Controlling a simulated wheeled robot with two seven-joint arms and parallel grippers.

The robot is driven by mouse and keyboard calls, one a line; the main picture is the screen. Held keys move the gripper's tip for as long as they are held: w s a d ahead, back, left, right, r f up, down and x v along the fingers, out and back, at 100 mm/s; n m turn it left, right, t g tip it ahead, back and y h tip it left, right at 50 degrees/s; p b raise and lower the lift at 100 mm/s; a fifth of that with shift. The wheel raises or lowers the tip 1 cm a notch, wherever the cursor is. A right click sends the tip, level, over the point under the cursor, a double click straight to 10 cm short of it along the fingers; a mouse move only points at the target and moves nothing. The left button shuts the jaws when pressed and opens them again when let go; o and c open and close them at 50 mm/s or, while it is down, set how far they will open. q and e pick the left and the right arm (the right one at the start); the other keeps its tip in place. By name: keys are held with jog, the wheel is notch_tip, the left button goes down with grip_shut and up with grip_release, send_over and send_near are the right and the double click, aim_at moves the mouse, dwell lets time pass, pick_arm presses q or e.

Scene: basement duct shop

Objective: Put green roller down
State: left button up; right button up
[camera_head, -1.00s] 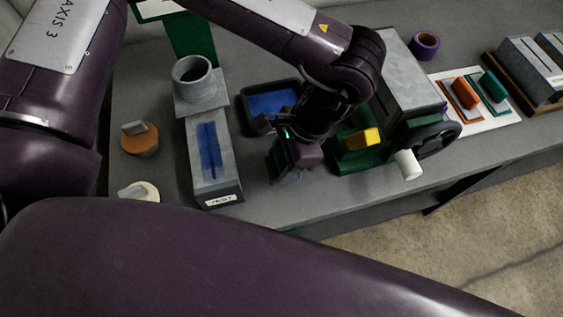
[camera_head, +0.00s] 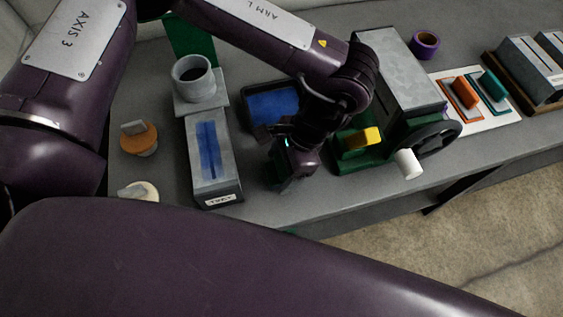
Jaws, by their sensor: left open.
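My left gripper (camera_head: 287,170) is low over the front part of the grey bench, just in front of the blue-lined tray (camera_head: 272,104). It is open. A small dark green piece (camera_head: 279,164), perhaps the green roller, shows right at its fingers. My gripper and wrist hide much of it, and I cannot tell whether it touches the bench or the fingers. My right gripper is not in view.
Left of my gripper stands a grey block with a blue strip (camera_head: 209,150) and a grey cup (camera_head: 193,76). To the right is a green machine with a yellow block (camera_head: 361,138) and a handwheel with a white handle (camera_head: 408,164). The bench's front edge is close.

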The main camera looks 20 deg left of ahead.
pick_arm(q)
jog(key=b+v, duration=0.1)
jog(key=v, duration=1.1)
jog(key=shift+r, duration=0.2)
